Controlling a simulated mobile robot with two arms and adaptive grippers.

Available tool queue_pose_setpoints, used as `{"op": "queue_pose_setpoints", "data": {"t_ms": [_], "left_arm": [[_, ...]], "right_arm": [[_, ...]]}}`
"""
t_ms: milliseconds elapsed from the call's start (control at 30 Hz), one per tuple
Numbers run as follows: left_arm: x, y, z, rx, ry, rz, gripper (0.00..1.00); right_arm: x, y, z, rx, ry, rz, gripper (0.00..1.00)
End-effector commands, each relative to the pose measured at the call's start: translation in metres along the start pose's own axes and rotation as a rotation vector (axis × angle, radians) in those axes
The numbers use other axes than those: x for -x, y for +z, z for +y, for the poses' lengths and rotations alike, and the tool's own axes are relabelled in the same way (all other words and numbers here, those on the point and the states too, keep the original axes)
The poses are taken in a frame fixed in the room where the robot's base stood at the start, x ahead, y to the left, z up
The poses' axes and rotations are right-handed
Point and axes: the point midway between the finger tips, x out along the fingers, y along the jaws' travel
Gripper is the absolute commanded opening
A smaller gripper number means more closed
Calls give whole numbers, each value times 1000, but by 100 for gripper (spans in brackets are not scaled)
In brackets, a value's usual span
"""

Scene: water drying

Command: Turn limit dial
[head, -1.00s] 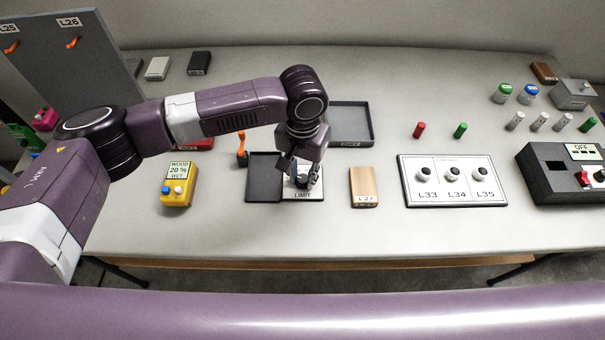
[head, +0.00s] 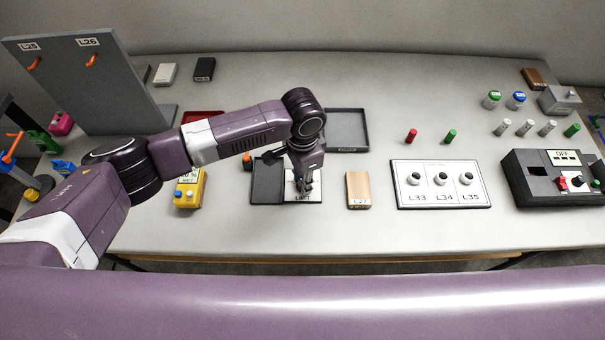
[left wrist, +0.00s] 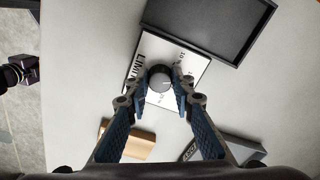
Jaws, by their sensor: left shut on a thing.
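The limit dial (left wrist: 160,80) is a round dark knob with a lighter grey top on a white plate (left wrist: 153,50) lettered LIMIT. In the left wrist view my left gripper (left wrist: 161,88) has its two blue-grey fingers on either side of the knob, shut on it. In the head view the left gripper (head: 303,188) points down over the plate and mostly hides the dial. My right gripper is not in view.
A dark tray (head: 267,188) adjoins the plate's left side. The L27 wooden block (head: 358,190) stands to its right, with the L33–L35 panel (head: 398,200) beyond. A yellow meter (head: 189,190) stands to the left. Another dark tray (head: 346,112) lies behind.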

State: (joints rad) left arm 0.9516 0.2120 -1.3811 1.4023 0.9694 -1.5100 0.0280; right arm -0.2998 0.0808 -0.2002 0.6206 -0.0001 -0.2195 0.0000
Motion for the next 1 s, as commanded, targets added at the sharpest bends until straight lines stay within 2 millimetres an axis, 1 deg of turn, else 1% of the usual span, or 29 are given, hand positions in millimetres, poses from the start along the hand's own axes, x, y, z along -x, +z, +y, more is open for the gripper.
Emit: {"op": "queue_pose_setpoints", "data": {"t_ms": [33, 100, 400, 700, 1000], "left_arm": [[4, 0, 0, -42, 2, 0, 0], [3, 0, 0, -109, 2, 0, 0], [2, -1, -1, -392, 0, 2, 0], [2, -1, -1, -639, 0, 2, 0], [1, -2, -1, -791, -2, 2, 0]], "right_arm": [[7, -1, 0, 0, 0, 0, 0], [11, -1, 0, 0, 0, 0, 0], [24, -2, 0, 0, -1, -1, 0], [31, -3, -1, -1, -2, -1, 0], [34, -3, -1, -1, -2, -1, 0]]}}
